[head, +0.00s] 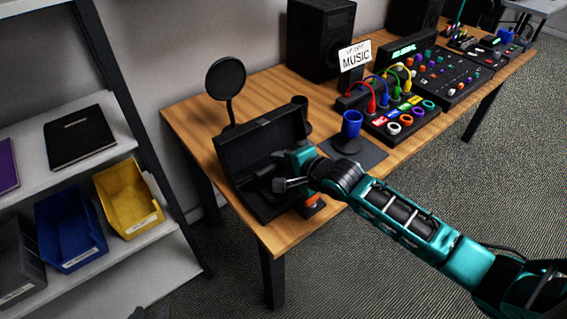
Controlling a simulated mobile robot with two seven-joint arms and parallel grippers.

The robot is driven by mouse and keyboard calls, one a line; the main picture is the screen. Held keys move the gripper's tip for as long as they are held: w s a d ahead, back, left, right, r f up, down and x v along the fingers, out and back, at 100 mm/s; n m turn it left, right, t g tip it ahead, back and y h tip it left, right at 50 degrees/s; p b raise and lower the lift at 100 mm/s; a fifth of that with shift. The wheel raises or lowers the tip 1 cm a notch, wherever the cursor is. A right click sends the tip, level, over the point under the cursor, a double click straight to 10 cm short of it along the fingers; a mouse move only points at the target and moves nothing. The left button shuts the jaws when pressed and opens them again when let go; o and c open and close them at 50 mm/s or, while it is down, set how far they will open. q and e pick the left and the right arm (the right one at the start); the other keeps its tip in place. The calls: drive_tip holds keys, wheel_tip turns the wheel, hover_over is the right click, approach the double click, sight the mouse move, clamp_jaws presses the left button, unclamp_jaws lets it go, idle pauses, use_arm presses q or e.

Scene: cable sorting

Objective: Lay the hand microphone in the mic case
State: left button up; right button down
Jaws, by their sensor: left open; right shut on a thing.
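The black mic case (260,140) stands open near the table's left end, its lid raised at the back. My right gripper (279,186) is over the open case, with its arm coming in from the right. It is shut on a dark thing, which looks like the hand microphone (264,172). The microphone is hard to tell from the dark case interior, and I cannot tell whether it touches the case floor.
A small orange-topped item (313,202) lies right of the case, partly under my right wrist. Shelves with bins (128,198) are left.

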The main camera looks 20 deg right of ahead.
drive_tip(key=shift+f+b, duration=0.3)
drive_tip(key=shift+f, duration=0.15)
use_arm(q)
drive_tip(key=shift+s+f+b, duration=0.15)
drive_tip(key=shift+f+b, duration=0.15)
drive_tip(key=shift+f, duration=0.4)
drive_tip(key=shift+s+f+b, duration=0.15)
drive_tip(key=shift+f+b, duration=0.1)
drive_tip(key=shift+f, duration=0.4)
use_arm(e)
drive_tip(key=shift+f, duration=1.75)
drive_tip(key=c, duration=0.7)
unclamp_jaws()
use_arm(q)
drive_tip(key=shift+w+r, duration=0.1)
drive_tip(key=shift+w, duration=0.05)
drive_tip(key=shift+r, duration=0.1)
